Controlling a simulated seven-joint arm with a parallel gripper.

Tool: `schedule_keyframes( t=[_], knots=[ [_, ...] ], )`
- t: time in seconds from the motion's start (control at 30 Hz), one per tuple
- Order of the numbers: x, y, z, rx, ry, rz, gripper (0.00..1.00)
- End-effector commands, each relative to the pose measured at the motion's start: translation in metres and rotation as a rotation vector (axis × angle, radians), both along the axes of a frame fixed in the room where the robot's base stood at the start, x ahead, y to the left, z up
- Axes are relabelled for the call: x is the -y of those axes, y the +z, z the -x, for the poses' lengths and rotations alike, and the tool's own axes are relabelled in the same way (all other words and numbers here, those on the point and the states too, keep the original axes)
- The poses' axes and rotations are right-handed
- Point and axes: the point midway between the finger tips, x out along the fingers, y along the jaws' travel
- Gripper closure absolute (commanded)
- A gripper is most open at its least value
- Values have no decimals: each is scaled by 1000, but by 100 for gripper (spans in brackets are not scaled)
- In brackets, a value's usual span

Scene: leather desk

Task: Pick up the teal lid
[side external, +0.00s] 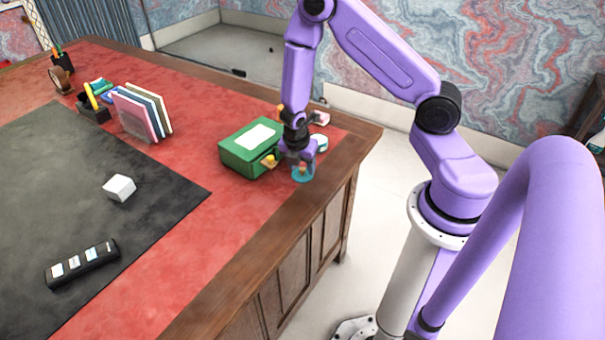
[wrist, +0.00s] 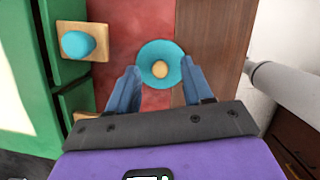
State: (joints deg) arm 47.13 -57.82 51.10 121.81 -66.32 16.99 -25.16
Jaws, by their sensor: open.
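In the side external view the teal lid (side external: 303,173) shows under my gripper (side external: 300,160), near the desk's right edge. My gripper (wrist: 160,75) is open, with one blue-grey finger at each side of the lid's near part. The picture does not show whether the fingers touch it.
A green box (side external: 251,147) stands close to the left of my gripper. The wrist view shows a teal knob (wrist: 78,44) on a wooden piece at its side. Small items lie behind my gripper. The desk's wooden edge (side external: 335,165) is close on the right.

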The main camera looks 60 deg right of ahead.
Motion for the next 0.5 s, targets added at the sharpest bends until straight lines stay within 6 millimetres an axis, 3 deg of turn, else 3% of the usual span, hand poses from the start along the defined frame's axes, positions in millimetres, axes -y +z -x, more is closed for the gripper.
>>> schedule_keyframes(
  t=[0.37,0.4,0.5],
  knots=[
    [2,-9,0,0,0,-1,50],
    [2,-9,0,0,0,-1,53],
    [2,-9,0,0,0,-1,85]
  ],
)
